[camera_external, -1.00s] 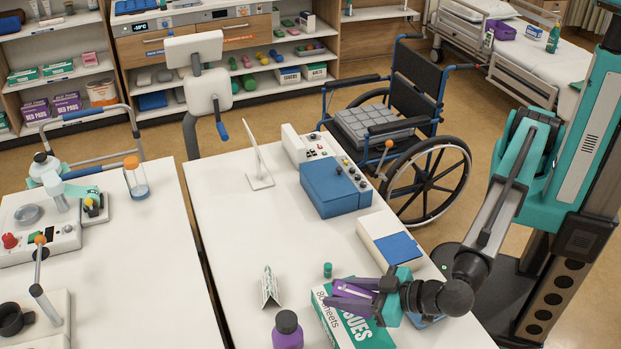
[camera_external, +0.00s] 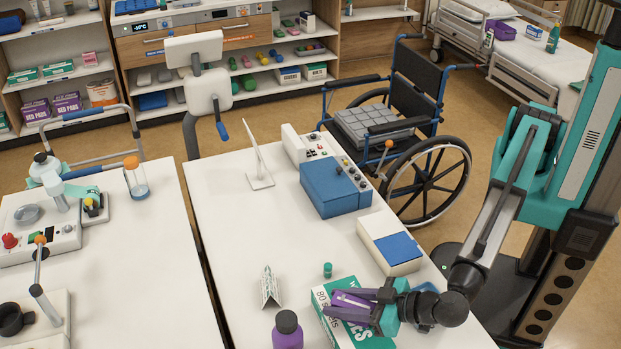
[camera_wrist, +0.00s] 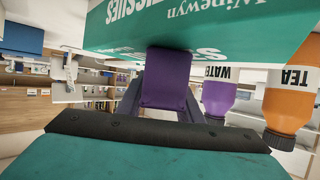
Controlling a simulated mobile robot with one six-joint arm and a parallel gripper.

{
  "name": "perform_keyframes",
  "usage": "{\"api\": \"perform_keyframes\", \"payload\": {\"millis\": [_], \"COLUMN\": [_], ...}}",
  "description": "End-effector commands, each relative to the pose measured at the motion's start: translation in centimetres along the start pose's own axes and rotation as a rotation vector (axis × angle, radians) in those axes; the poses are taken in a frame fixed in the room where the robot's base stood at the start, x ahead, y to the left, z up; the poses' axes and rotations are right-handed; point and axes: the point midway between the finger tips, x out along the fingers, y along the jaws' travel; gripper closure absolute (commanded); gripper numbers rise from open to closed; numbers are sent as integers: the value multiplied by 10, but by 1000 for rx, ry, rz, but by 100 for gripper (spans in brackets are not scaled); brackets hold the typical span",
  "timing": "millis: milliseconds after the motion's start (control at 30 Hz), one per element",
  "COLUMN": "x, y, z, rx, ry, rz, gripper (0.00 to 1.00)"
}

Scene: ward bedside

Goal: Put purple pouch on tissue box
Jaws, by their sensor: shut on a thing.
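The purple pouch (camera_external: 348,301) is between the fingers of my gripper (camera_external: 346,303). My gripper is shut on it, low over the tissue box. The white and teal tissue box (camera_external: 337,329) lies near the front of the right-hand table, partly hidden by my gripper. In the wrist view the pouch (camera_wrist: 167,78) sits between the dark fingers, and its far end meets the edge of the box's teal side (camera_wrist: 200,30). I cannot tell whether the pouch touches the box.
A purple bottle (camera_external: 287,331) stands left of the box; an orange bottle (camera_wrist: 290,95) shows in the wrist view. A folded card (camera_external: 270,288) and a small green-capped item (camera_external: 327,270) are close by. A white-and-blue box (camera_external: 390,244) and a blue case (camera_external: 334,190) stand farther back.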

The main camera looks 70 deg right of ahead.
Motion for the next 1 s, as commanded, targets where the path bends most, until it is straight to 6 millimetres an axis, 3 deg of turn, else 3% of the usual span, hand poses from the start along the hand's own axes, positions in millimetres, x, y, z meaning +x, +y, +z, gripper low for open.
{"api": "perform_keyframes", "payload": {"millis": [67, 100, 200, 733, 1000], "x": [1, 0, 0, -2, -37], "y": [0, 0, 0, 0, 0], "z": [2, 1, 1, -4, 0], "rx": [0, 0, 0, 0, 0], "ry": [0, 0, 0, 0, 0], "rz": [0, 0, 0, 0, -3], "gripper": [91, 62, 49, 49, 49]}}
